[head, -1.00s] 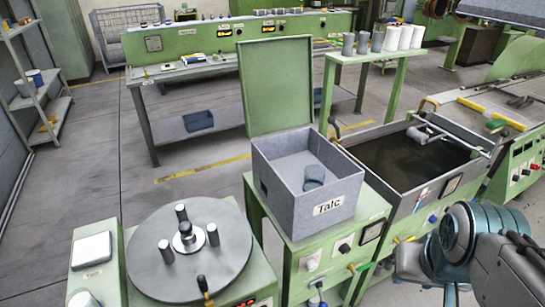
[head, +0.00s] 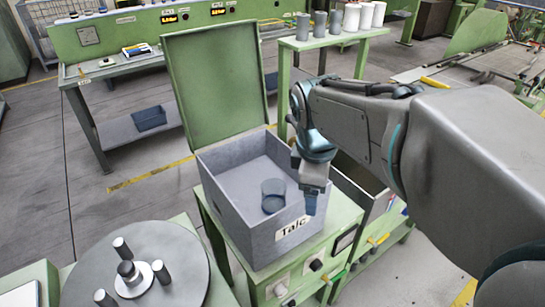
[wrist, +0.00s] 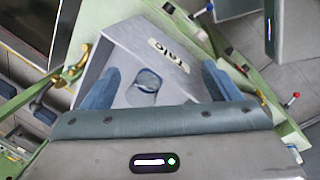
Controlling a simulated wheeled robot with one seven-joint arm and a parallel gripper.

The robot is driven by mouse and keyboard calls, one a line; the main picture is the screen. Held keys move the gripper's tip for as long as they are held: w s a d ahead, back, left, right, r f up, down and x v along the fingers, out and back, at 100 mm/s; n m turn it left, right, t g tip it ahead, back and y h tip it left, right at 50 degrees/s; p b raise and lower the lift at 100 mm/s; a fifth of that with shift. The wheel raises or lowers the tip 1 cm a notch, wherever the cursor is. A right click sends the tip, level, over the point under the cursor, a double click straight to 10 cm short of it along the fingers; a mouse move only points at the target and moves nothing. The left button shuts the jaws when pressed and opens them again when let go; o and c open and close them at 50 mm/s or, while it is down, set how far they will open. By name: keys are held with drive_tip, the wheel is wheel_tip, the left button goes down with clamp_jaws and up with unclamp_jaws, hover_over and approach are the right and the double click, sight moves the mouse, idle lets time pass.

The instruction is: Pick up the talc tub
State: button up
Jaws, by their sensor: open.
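The tub also shows in the wrist view (wrist: 147,82), below the label and between my two blue fingers. My gripper (head: 311,203) is at the right side of the box in the head view, close to its rim, pointing down. In the wrist view my gripper (wrist: 162,70) is open, with the fingers wide apart and nothing between them touching the tub. The exact height of the fingertips over the box is hard to tell.
A green lid (head: 215,85) stands upright behind the box. A round plate with metal pegs (head: 180,270) is at the lower left. A dark-liquid tank (head: 355,180) is partly hidden behind my arm. Grey and white cups (head: 340,20) stand on a shelf behind.

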sight(272, 187)
drive_tip(key=w+a+n, duration=0.2)
drive_tip(key=w+n, duration=0.1)
drive_tip(key=n, duration=0.1)
drive_tip(key=w+a+f+n+g, duration=0.1)
drive_tip(key=w+a+n, duration=0.1)
drive_tip(key=n, duration=0.3)
drive_tip(key=w+a+f+n+b, duration=0.1)
drive_tip(key=w+a+n, duration=0.2)
drive_tip(key=n, duration=0.2)
drive_tip(key=shift+w+a+g+y, duration=0.25)
drive_tip(key=shift+w+g+y, duration=0.1)
drive_tip(key=shift+g+y, duration=0.05)
drive_tip(key=shift+w+a+n, duration=0.2)
drive_tip(key=shift+a+n, duration=0.05)
drive_tip(key=shift+n, duration=0.35)
drive_tip(key=shift+w+a+n, duration=0.2)
drive_tip(key=shift+n, duration=0.4)
drive_tip(key=shift+w+f, duration=0.1)
drive_tip(key=shift+f, duration=0.15)
wheel_tip(272, 187, down, 8)
drive_tip(key=shift+r, duration=0.1)
drive_tip(key=shift+d+f+p, duration=0.1)
drive_tip(key=shift+f+p, duration=0.3)
drive_tip(key=shift+f, duration=2.4)
drive_tip(key=c, duration=1.1)
